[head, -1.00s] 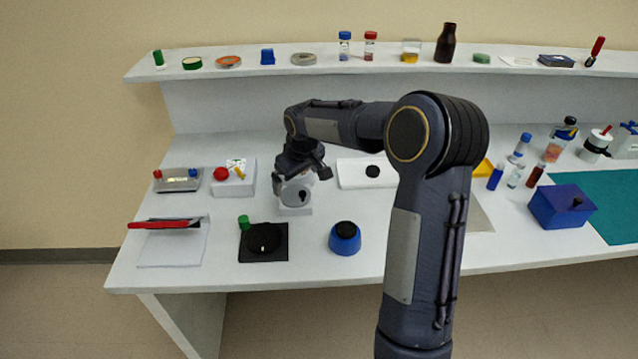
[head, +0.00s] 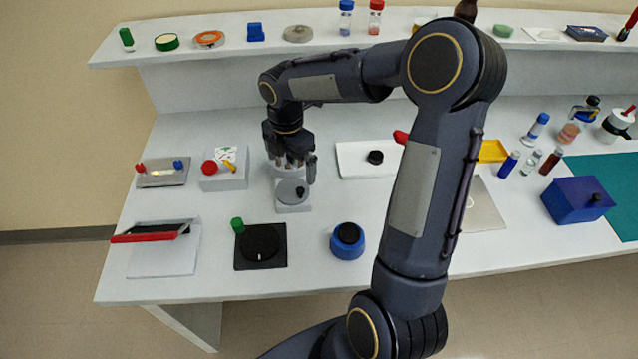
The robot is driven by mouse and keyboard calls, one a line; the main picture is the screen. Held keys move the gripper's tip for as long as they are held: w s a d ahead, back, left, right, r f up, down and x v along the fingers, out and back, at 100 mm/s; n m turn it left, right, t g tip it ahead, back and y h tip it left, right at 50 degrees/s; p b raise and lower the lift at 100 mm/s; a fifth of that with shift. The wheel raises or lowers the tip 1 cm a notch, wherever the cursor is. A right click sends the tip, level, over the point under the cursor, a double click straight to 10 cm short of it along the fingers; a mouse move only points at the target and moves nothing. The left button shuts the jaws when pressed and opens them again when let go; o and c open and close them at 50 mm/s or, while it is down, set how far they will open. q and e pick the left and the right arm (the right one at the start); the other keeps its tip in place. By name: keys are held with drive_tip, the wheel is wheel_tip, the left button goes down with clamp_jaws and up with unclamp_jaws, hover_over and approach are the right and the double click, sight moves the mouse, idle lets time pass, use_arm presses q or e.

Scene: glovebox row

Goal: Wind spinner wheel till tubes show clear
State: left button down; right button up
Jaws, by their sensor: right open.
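The spinner (head: 293,208) is a small light-grey device on the left half of the bench. Its round grey wheel (head: 286,188) faces the front and carries a dark knob (head: 300,192) on its right side. The spinner's top, with what look like reddish-brown tube ends (head: 284,162), is partly hidden behind my right gripper. My right gripper (head: 300,168) is open and points down at the top of the spinner, just above and behind the wheel. I cannot tell whether it touches. The tubes' contents are too small to judge. My left gripper is out of view.
A white block with a red knob (head: 209,167) stands left of the spinner. In front are a black dial plate (head: 262,262) and a blue pot (head: 347,244). A white plate (head: 352,163) lies to the right. Bare bench lies between them.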

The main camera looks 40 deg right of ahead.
sight(292, 189)
drive_tip(key=shift+w+d+f, duration=0.15)
drive_tip(key=shift+w+f, duration=0.05)
drive_tip(key=shift+f, duration=0.55)
drive_tip(key=f, duration=0.5)
drive_tip(key=shift+s+a+f, duration=0.2)
drive_tip(key=shift+s+f, duration=0.05)
drive_tip(key=shift+f, duration=0.1)
drive_tip(key=n+p, duration=0.2)
drive_tip(key=n, duration=0.1)
drive_tip(key=shift+f, duration=0.15)
drive_tip(key=n+p, duration=0.2)
drive_tip(key=n, duration=0.3)
drive_tip(key=shift+w+n, duration=0.1)
drive_tip(key=shift+n, duration=0.2)
drive_tip(key=n+p, duration=0.2)
drive_tip(key=n, duration=0.3)
drive_tip(key=shift+n, duration=0.4)
wheel_tip(292, 189, up, 8)
drive_tip(key=b, duration=0.1)
drive_tip(key=s+a+r+m+t+b, duration=0.1)
drive_tip(key=s+a+r+m+b, duration=0.1)
drive_tip(key=s+m, duration=0.6)
drive_tip(key=s+a+r+m+t+y+b, duration=0.1)
drive_tip(key=s+m+b, duration=0.4)
drive_tip(key=m, duration=1.2)
drive_tip(key=shift+s+a+r+m+t, duration=0.45)
drive_tip(key=shift+s+r, duration=0.35)
drive_tip(key=shift+s, duration=1.15)
